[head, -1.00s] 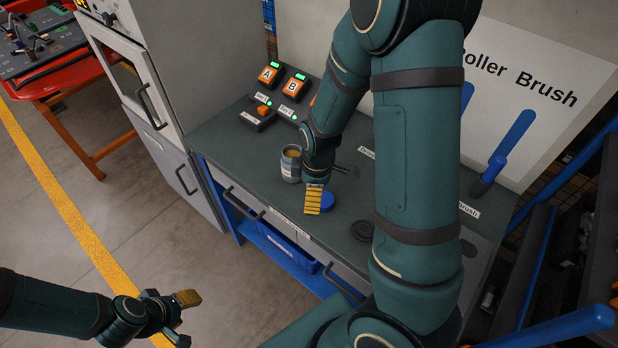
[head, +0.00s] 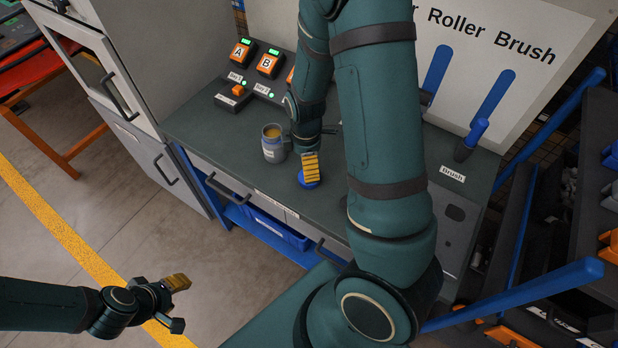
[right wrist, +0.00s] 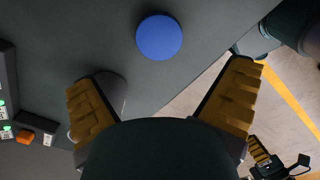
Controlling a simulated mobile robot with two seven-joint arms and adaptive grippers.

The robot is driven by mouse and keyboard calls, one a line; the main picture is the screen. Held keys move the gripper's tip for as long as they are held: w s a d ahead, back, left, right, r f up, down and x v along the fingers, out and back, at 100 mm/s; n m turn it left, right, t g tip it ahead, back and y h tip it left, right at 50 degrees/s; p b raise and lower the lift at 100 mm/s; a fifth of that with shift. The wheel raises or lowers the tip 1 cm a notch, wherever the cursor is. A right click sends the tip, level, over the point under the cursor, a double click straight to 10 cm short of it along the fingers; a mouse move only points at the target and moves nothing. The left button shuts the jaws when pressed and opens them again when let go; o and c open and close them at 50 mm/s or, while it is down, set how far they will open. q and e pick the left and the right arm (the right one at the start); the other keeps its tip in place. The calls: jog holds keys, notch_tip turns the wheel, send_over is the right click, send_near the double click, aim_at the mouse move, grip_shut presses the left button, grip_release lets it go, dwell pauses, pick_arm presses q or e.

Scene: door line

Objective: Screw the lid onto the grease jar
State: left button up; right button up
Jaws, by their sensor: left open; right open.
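The grease jar (head: 272,147), a small grey open-topped can with yellowish contents and a pale label, stands upright on the dark workbench. The round blue lid (head: 308,183) lies on the bench to the right of the jar, near the front edge. It shows whole in the right wrist view (right wrist: 159,37), beyond the fingertips and not between them. My right gripper (head: 310,166) is open and empty, pointing down close to the lid and partly hiding it in the head view. My left gripper (head: 180,303) is open and empty, low in front of the cabinet, away from the bench.
A blue-handled brush (head: 473,138) stands at the bench's right end. My right arm hides much of the bench middle. A grey cabinet (head: 135,110) borders the left; the floor before it is clear.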

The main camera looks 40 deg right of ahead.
jog(key=shift+f, duration=1.25)
jog(key=f, duration=0.3)
jog(key=f+b, duration=0.1)
jog(key=f, duration=0.1)
jog(key=shift+s+d+f, duration=0.1)
jog(key=shift+s+d, duration=0.05)
jog(key=shift+d, duration=0.15)
jog(key=c, duration=0.8)
